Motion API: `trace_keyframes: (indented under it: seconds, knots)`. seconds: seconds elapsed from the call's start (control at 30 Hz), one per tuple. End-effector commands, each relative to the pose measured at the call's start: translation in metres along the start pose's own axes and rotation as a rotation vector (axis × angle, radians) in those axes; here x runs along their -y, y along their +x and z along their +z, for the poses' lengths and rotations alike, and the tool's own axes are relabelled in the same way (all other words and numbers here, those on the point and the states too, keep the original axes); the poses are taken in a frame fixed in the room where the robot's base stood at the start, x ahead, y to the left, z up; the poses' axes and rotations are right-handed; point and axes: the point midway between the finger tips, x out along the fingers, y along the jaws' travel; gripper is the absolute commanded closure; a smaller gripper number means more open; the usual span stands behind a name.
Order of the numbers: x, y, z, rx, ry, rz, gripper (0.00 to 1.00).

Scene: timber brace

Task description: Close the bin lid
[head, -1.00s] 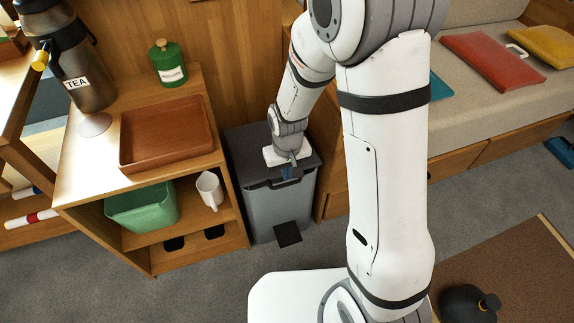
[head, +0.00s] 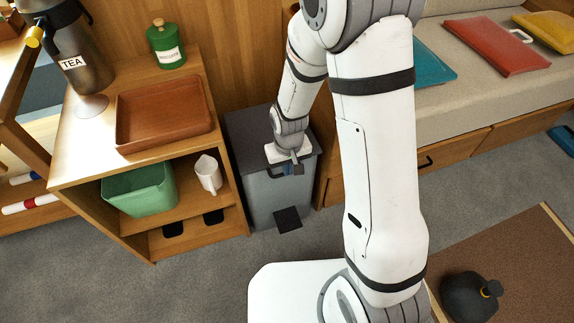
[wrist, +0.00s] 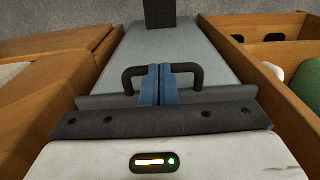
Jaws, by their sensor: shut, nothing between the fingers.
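The grey bin (head: 262,195) stands on the floor beside the wooden shelf unit. Its dark lid (head: 245,128) looks flat across the top, apparently down; my wrist hides part of its front edge. My gripper (head: 293,169) is at the lid's front edge, pointing down. In the wrist view, my gripper's blue fingers (wrist: 160,85) are together and empty. They overlap a black handle (wrist: 130,78), with the bin's grey front (wrist: 165,48) beyond. I cannot tell whether the fingers touch the handle.
A dark pedal (head: 288,219) juts from the bin's foot. The shelf unit (head: 75,165) is close on the left, holding a brown tray (head: 165,113), green tub (head: 140,190) and white mug (head: 208,174). A bench (head: 470,100) stands on the right.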

Motion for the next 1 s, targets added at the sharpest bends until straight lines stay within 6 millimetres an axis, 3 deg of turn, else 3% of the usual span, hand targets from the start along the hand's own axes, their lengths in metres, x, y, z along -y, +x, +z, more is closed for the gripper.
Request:
trace_keyframes:
  seconds: [0.2, 0.37, 0.8, 1.0]
  knots:
    - [-0.001, 0.006, 0.005, 0.014, 0.001, 0.001, 1.0]
    - [-0.001, -0.005, 0.006, 0.014, 0.001, 0.001, 1.0]
    - [-0.001, -0.098, 0.014, -0.005, 0.0, 0.0, 1.0]
    - [-0.001, -0.129, 0.018, -0.005, 0.0, 0.0, 1.0]
